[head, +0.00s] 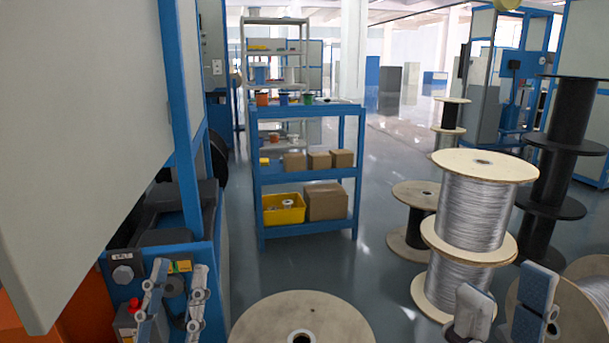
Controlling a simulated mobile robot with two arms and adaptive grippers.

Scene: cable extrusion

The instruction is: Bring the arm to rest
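My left gripper (175,298) is at the lower left, in front of the blue machine panel. Its two grey fingers point up and stand apart with nothing between them. My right gripper (503,310) is at the bottom right, in front of the stacked wire spools. Its two finger pads stand apart, and no object shows between them. The lower parts of both arms are cut off by the bottom edge.
A wooden spool (270,318) stands close at bottom centre. Wire spools (472,213) are stacked on the right, with black spools (567,120) behind. A blue shelf cart (308,178) holds boxes. The machine cabinet (85,120) fills the left. Floor (385,165) beyond the cart is clear.

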